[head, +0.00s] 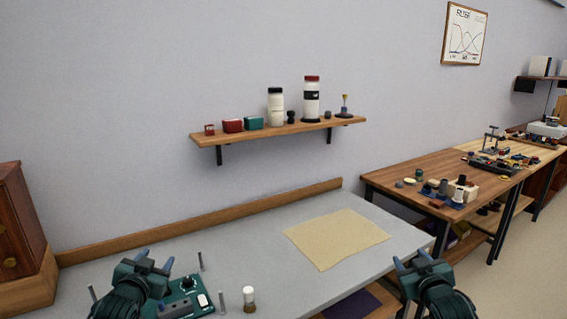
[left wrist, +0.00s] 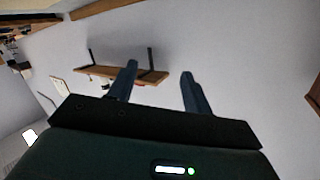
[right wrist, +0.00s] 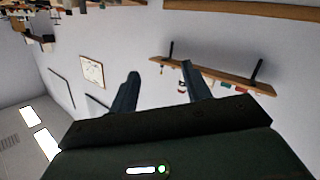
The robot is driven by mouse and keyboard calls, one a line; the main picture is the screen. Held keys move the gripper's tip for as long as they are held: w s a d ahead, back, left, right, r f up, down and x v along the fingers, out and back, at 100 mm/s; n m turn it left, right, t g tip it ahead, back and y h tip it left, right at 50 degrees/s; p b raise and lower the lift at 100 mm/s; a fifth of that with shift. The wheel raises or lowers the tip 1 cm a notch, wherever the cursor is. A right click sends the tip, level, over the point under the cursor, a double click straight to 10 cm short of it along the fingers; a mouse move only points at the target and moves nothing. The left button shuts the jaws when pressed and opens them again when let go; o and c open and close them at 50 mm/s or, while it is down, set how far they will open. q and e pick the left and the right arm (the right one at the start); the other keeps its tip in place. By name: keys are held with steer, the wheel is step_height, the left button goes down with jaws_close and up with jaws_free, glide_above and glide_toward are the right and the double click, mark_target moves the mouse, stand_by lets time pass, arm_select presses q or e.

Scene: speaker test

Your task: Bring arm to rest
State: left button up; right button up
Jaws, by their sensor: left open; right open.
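My left gripper (head: 154,265) is at the lower left of the head view, above the grey bench (head: 100,275). Its two fingers stand apart with nothing between them; they also show apart in the left wrist view (left wrist: 158,85). My right gripper (head: 411,262) is at the lower right of the head view, by the bench's right edge. Its fingers are apart and empty, and they also show in the right wrist view (right wrist: 162,88). Both wrist views show mostly wall and the shelf.
A teal device (head: 186,298) and a small white-topped bottle (head: 249,297) are near my left gripper. A tan mat (head: 336,238) lies on the bench. A wooden shelf (head: 270,132) holds bottles and boxes. A wooden cabinet (head: 18,225) stands left; a cluttered wooden table (head: 400,185) stands right.

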arm_select(q)
steer(key=s+d+f+g+h, duration=0.1)
steer(key=s+d+f, duration=0.4)
steer(key=s+f, duration=0.25)
steer(key=s+d+f+g+h, duration=0.1)
steer(key=s+d+f+g, duration=0.1)
steer(key=s+d+f, duration=0.45)
arm_select(e)
steer(key=s+a+f+g+y, duration=0.1)
steer(key=s+a+f, duration=0.4)
steer(key=s+f, duration=0.25)
steer(key=s+a+f+g+y, duration=0.1)
steer(key=s+a+f+g, duration=0.1)
steer(key=s+a+f, duration=0.45)
arm_select(q)
steer(key=s+d+f+g+h, duration=0.1)
steer(key=s+d+f, duration=0.1)
steer(key=s, duration=0.8)
steer(key=s+d+f+g+h, duration=0.1)
steer(key=s+d+f, duration=0.1)
steer(key=s, duration=0.9)
steer(key=shift+d, duration=0.7)
arm_select(e)
steer(key=s+a+f+g+y, duration=0.1)
steer(key=s+a+f, duration=0.1)
steer(key=s, duration=0.8)
steer(key=s+a+f+g+y, duration=0.1)
steer(key=s+a+f, duration=0.1)
steer(key=s, duration=0.9)
steer(key=shift+a, duration=0.7)
